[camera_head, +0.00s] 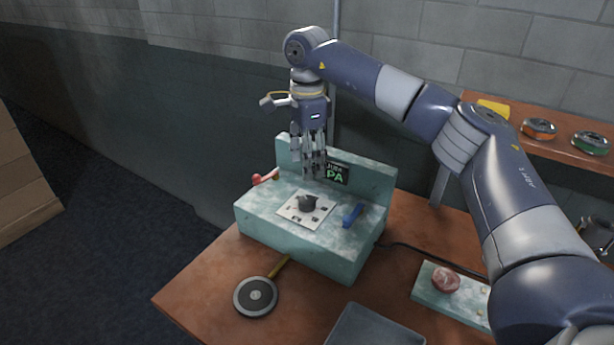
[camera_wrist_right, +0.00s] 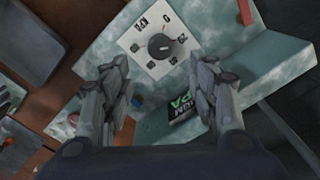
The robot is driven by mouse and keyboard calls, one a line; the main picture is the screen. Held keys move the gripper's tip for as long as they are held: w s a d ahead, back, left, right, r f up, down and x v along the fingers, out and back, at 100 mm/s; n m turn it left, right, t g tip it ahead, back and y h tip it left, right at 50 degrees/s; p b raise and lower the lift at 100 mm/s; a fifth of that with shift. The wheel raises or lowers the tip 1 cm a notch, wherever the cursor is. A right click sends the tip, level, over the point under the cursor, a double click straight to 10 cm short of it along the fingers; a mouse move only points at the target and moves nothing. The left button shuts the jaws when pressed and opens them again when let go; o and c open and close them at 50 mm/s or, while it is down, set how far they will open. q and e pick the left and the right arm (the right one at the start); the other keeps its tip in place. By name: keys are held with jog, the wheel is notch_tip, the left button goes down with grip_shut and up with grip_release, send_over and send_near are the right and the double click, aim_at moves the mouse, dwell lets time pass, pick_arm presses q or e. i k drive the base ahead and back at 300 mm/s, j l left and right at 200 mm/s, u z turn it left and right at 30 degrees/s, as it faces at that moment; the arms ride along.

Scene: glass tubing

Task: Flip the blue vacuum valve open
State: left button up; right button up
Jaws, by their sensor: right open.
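The blue valve handle (camera_head: 353,214) is on the right part of the top of a pale green machine box (camera_head: 268,228). In the right wrist view only a small blue patch (camera_wrist_right: 137,100) of it shows beside the left-hand finger. My right gripper (camera_head: 314,172) points down above the back of the box, behind the black dial and to the left of the blue handle. Its fingers are apart with nothing between them, and they do not touch the handle. The wrist view shows the open fingers (camera_wrist_right: 162,78) too. My left gripper is out of view.
A black dial (camera_head: 308,203) on a white plate and a red handle (camera_head: 265,177) are also on the box. A display panel (camera_head: 336,173) is on the raised back. A round pad (camera_head: 255,296), a grey tray (camera_head: 375,326) and a red-knobbed block (camera_head: 445,281) are on the table.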

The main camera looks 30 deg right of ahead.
aim_at(347, 220)
jog(key=k+j, duration=0.5)
jog(key=k, duration=0.2)
jog(key=k+j, duration=0.5)
jog(key=k, duration=0.15)
